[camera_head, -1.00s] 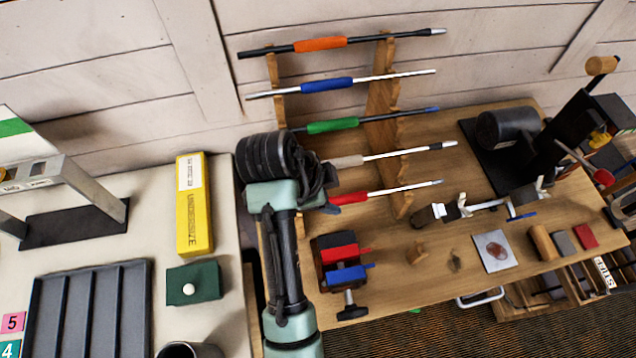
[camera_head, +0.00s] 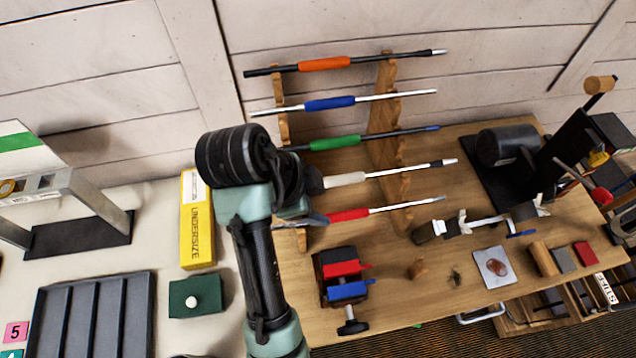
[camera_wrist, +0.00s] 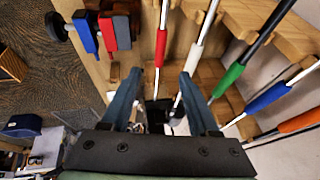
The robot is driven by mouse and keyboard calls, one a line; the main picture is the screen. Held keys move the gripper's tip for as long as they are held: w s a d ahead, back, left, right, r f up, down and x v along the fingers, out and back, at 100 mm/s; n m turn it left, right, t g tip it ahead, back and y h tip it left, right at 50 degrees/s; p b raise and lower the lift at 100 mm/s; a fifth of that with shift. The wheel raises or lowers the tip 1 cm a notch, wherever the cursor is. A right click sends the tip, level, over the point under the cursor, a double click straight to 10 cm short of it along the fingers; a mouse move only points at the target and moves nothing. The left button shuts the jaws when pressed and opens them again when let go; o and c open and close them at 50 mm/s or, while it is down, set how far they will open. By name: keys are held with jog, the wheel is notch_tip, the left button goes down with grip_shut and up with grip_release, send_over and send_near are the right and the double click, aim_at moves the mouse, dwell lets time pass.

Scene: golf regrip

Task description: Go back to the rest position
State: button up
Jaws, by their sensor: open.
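My gripper shows in the wrist view (camera_wrist: 160,92) with its two dark blue fingers apart and nothing between them. In the head view my arm stands in front of the left end of the club rack, and its wrist hides most of the gripper. The wooden rack (camera_head: 383,125) bears several club shafts. They have an orange grip (camera_head: 324,64), a blue grip (camera_head: 330,103), a green grip (camera_head: 335,142), a white grip (camera_head: 345,180) and a red grip (camera_head: 348,215). The left ends of the lower shafts are hidden behind my wrist.
A red and blue vise (camera_head: 343,280) stands on the wooden bench (camera_head: 400,300) below the rack. A black machine (camera_head: 530,160) stands at the right. On the pale table at left are a yellow box (camera_head: 197,225), a green block with a white ball (camera_head: 195,296) and a grey tray (camera_head: 95,310).

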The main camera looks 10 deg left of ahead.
jog(key=w+r+n+t+y+b, duration=0.1)
jog(key=w+r+n+t, duration=0.4)
jog(key=r, duration=0.8)
jog(key=w+r+n+t+y+b, duration=0.1)
jog(key=w+r+n+t+y, duration=0.15)
jog(key=w+r+t, duration=0.75)
jog(key=s+d+r+n+t, duration=0.1)
jog(key=s+r+n+t, duration=0.1)
jog(key=s+r, duration=0.4)
jog(key=s+d+r+n+t, duration=0.1)
jog(key=s+r+n+t, duration=0.2)
jog(key=r, duration=0.9)
jog(key=s+d+r+n+t, duration=0.2)
jog(key=s+r+t, duration=0.2)
jog(key=s+r, duration=0.5)
jog(key=shift+b, duration=0.45)
jog(key=shift+r, duration=0.1)
